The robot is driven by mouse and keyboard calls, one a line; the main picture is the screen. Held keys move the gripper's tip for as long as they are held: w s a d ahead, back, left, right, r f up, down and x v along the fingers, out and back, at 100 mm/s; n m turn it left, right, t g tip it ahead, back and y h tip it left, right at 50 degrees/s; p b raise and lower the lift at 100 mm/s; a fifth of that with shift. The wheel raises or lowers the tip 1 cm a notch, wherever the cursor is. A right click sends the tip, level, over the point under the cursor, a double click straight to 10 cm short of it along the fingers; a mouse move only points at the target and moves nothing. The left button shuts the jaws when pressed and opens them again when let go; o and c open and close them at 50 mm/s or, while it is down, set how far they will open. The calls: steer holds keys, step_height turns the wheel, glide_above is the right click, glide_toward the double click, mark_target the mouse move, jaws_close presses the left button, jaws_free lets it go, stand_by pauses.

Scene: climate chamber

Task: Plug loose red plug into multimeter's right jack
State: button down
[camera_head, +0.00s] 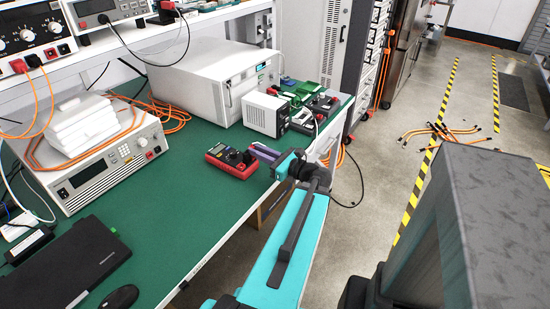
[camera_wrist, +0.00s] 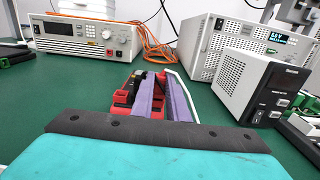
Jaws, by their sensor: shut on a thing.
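The red multimeter (camera_head: 223,160) with a dark dial lies on the green bench near its front edge. In the wrist view its red case (camera_wrist: 122,98) shows to the left of and behind my fingers, partly covered. My gripper (camera_head: 262,153) has purple fingers and is at the multimeter's right end, low over the bench. In the wrist view the fingers (camera_wrist: 163,95) point away over the multimeter, close together. They are shut on the red plug, which is mostly hidden between them. The right jack is hidden, so I cannot tell whether the plug touches it.
A white box instrument (camera_head: 268,115) and small green and black devices (camera_head: 312,100) stand behind and to the right. A power supply (camera_head: 95,165) with orange cables is at left. A black laptop (camera_head: 65,265) lies in front. Green bench between them is clear.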

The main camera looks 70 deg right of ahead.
steer(key=shift+f, duration=0.4)
stand_by(0.8)
steer(key=c, duration=1.6)
jaws_free()
steer(key=shift+c, duration=0.2)
steer(key=shift+f, duration=0.1)
steer(key=shift+a, duration=0.1)
steer(key=v, duration=1.3)
steer(key=shift+s+b, duration=0.4)
steer(key=shift+b, duration=0.05)
steer(key=shift+s, duration=0.1)
